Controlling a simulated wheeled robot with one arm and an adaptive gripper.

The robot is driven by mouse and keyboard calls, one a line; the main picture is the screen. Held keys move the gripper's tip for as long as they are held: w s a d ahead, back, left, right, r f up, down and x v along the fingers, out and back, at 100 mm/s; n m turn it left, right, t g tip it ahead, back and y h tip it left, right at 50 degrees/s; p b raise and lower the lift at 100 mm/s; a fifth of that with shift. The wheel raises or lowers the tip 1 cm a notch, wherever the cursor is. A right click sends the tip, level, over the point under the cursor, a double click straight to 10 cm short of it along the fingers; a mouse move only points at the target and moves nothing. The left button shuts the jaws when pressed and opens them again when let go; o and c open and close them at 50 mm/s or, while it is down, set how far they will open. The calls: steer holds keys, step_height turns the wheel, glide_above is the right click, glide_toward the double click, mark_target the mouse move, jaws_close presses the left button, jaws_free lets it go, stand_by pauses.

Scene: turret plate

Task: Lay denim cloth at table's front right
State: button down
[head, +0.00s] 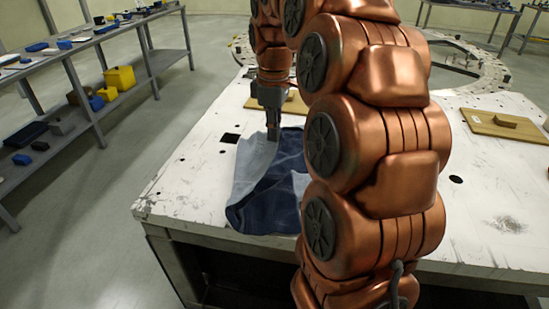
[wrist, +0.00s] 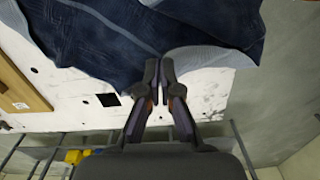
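The denim cloth (head: 270,195) is dark blue with a paler underside. In the head view it is rumpled and partly folded over the white table's left part, near the front edge. My gripper (head: 273,131) points down at the cloth's far edge. In the wrist view the denim cloth (wrist: 110,35) spreads across the top, with a pale fold to the right. My gripper (wrist: 159,65) has its fingertips nearly together, pinching the cloth's edge. My arm hides part of the cloth's right side and much of the table's front right.
The white table (head: 185,190) has holes and scuffs. A wooden board with a block (head: 505,122) lies at its right, and another wooden board (head: 292,104) lies behind my gripper. A grey shelf (head: 100,125) with several items stands at the left. Bare tabletop shows right of my arm.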

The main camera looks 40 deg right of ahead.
steer(key=s+d+n+b, duration=0.1)
steer(key=s+d, duration=0.1)
steer(key=s, duration=0.2)
steer(key=w+d+f+p, duration=0.2)
steer(key=w+d, duration=0.1)
steer(key=w, duration=0.4)
steer(key=w+d+f+p, duration=0.2)
steer(key=w+d+p, duration=0.1)
steer(key=w, duration=0.4)
steer(key=shift+w+f, duration=0.25)
steer(key=shift+f, duration=0.15)
stand_by(0.8)
steer(key=c, duration=0.7)
jaws_free()
steer(key=shift+r, duration=0.1)
